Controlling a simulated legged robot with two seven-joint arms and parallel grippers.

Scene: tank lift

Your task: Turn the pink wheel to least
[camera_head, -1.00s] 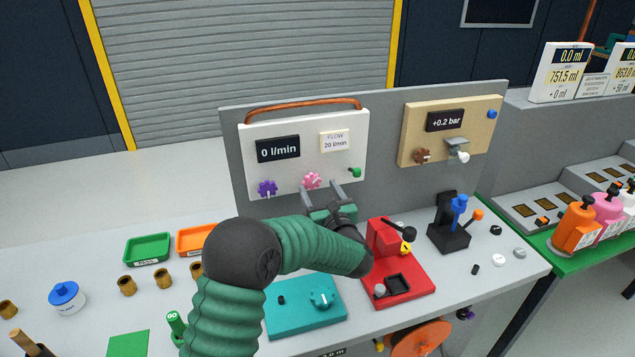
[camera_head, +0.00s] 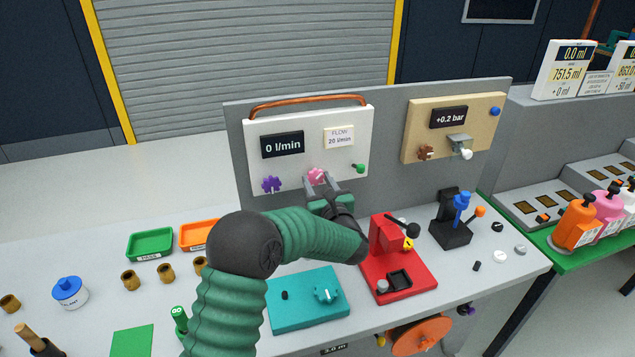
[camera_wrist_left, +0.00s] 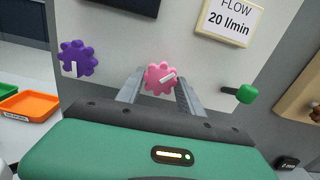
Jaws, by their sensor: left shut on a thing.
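The pink wheel (camera_head: 317,176) is a small lobed knob on the white panel (camera_head: 350,165). In the left wrist view the pink wheel (camera_wrist_left: 159,77) sits between the two fingers, and its white mark points right and slightly up. My left gripper (camera_head: 320,180) is shut on the wheel from the front, and its fingers cover part of the wheel's sides. The panel's dark display (camera_head: 283,145) reads 0 l/min, and a white label (camera_head: 339,137) reads FLOW 20 l/min. My right gripper is not in view.
A purple wheel (camera_head: 271,184) is left of the pink one; a green knob (camera_head: 360,168) is to its right. A red device (camera_head: 400,275) and a teal box (camera_head: 306,305) stand below on the bench. Green (camera_head: 150,243) and orange (camera_head: 196,236) trays lie left.

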